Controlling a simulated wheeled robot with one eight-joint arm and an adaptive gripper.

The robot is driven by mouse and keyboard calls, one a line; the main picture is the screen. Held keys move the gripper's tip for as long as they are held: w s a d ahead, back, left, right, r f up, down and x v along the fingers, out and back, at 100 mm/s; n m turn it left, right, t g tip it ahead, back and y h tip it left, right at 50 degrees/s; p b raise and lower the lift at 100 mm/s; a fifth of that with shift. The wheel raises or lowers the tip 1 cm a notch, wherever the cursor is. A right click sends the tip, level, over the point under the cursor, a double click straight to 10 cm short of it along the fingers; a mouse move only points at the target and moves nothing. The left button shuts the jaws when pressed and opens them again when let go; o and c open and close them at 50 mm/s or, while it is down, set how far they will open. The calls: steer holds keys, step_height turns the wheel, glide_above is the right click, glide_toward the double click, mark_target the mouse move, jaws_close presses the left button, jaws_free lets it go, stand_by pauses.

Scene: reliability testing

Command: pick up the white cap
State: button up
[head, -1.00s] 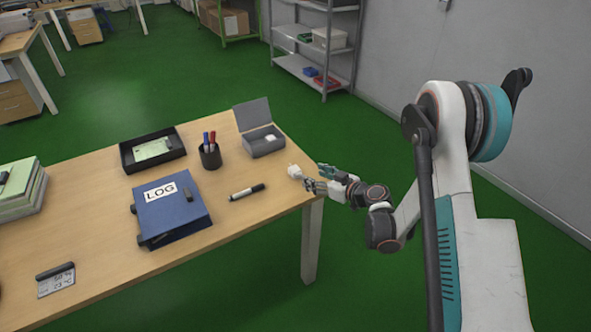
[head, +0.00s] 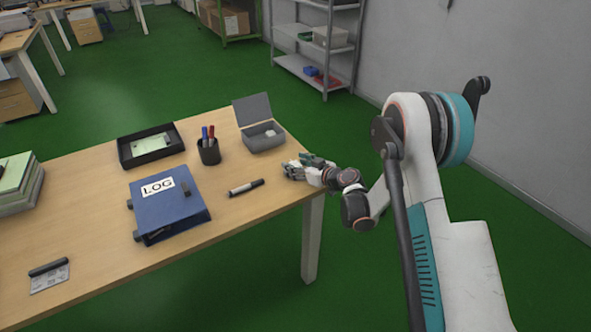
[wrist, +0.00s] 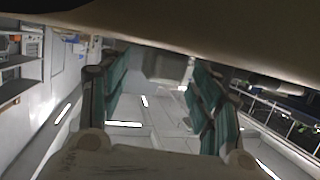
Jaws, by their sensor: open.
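My gripper (head: 299,166) is low over the right end of the wooden table (head: 105,232), with its green-padded fingers apart. In the wrist view, a pale blocky piece, which looks like the white cap (wrist: 168,64), sits between the two open fingers, close to the table surface along the top of the picture. I see a gap to the left finger; contact with the right finger cannot be told. In the head view the fingers mostly hide this piece.
An open grey box (head: 264,138) with a small white item inside stands behind my gripper. A marker (head: 246,187), a pen cup (head: 209,152), a blue LOG binder (head: 170,204) and a black tray (head: 150,147) lie to the left. The table's right edge is close.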

steer(key=c, duration=1)
